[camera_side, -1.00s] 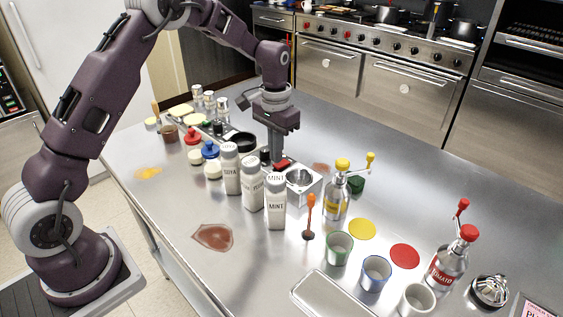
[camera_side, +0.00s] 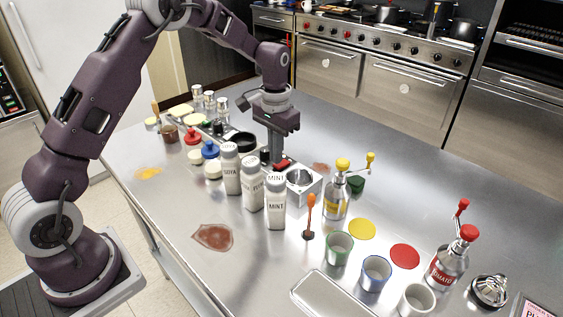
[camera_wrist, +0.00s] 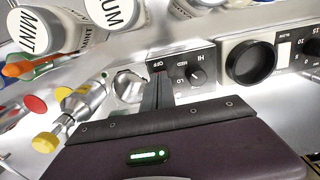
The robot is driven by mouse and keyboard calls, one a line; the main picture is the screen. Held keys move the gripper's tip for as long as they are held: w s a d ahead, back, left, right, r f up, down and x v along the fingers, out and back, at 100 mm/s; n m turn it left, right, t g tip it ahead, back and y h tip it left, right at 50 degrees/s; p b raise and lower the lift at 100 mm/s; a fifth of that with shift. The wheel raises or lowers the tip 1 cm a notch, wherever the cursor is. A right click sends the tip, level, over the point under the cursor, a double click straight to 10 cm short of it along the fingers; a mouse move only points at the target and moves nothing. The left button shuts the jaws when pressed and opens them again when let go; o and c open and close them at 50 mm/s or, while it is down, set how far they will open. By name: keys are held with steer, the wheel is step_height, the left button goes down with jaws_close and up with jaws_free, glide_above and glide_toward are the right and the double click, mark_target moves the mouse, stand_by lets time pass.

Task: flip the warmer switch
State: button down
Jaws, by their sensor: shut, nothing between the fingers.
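The warmer (camera_side: 302,184) is a small metal box with a round well, standing behind the mint bottle. A red switch piece (camera_side: 283,164) shows at its left end. My gripper (camera_side: 277,160) is shut and empty, pointing down right at this red piece. In the wrist view the shut fingertips (camera_wrist: 159,78) are over the dark panel (camera_wrist: 181,62), just below its OFF mark. A knob (camera_wrist: 198,77) with LO, MED and HI marks is just right of them. The fingers hide part of the switch, so its position and any contact cannot be told.
Tall white bottles, including the mint bottle (camera_side: 275,205), stand close in front of the warmer. A yellow-topped pump bottle (camera_side: 337,195) stands to its right. A black round dish (camera_wrist: 248,63) is right of the knob. Open counter (camera_side: 390,180) lies to the right behind the bottles.

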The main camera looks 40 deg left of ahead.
steer(key=shift+f, duration=0.85)
stand_by(0.3)
steer(key=shift+r, duration=3.55)
steer(key=s+d+r+t, duration=0.2)
steer(key=s+r, duration=0.5)
steer(key=s, duration=0.1)
steer(key=s+d+r+t, duration=0.1)
steer(key=s+d+r, duration=0.2)
steer(key=s+r, duration=0.55)
steer(key=s+f+t, duration=0.1)
steer(key=s, duration=0.6)
steer(key=s+d+f+t, duration=0.1)
steer(key=s, duration=0.7)
steer(key=shift+s+d+f+t, duration=0.25)
steer(key=shift+f+t, duration=0.05)
steer(key=shift+f, duration=0.05)
